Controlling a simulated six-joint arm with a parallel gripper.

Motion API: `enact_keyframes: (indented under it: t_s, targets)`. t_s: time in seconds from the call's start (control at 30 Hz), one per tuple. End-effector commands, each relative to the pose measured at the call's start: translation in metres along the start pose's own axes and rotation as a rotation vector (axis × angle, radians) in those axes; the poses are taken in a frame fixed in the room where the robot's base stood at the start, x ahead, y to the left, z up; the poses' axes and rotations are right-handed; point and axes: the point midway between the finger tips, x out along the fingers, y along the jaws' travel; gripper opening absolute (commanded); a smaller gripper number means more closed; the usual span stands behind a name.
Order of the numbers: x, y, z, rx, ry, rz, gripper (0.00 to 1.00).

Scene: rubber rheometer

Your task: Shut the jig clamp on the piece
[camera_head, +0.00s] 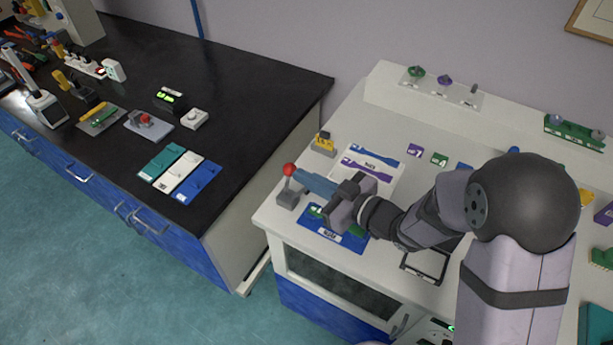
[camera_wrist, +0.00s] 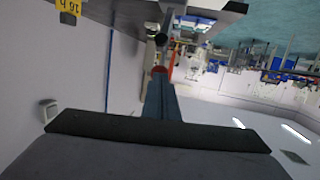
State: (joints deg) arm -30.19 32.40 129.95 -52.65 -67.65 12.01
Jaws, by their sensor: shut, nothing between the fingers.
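A grey block with an upright lever and red ball knob (camera_head: 289,170), which looks like the jig clamp, stands at the front left corner of the white bench. My gripper (camera_head: 300,177) is shut and empty, with its blue fingertips at or very close to the red knob. Contact cannot be told. In the wrist view, the red knob (camera_wrist: 158,70) shows just beyond my fingertips (camera_wrist: 160,79). A blue mat (camera_head: 348,243) with a green piece (camera_head: 317,211) lies beside the clamp, under my gripper, which partly hides it.
A yellow block (camera_head: 323,143) stands behind the clamp. A white card with purple and blue tools (camera_head: 372,162) lies behind my gripper. The black bench (camera_head: 245,88) at left holds another red-knobbed grey device (camera_head: 146,120). A gap separates the benches.

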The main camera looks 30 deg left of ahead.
Motion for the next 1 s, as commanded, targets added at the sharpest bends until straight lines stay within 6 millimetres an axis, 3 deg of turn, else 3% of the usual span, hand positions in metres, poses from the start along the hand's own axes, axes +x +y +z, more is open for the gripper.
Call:
enact_keyframes:
  t_s: [0.53,0.8,1.0]
  targets:
    - [0.009,-0.003,-0.017,-0.020,-0.090,-0.003,0.00]
    - [0.033,-0.008,-0.031,-0.058,-0.277,-0.005,0.00]
    - [0.056,-0.012,-0.034,-0.052,-0.272,-0.004,0.00]
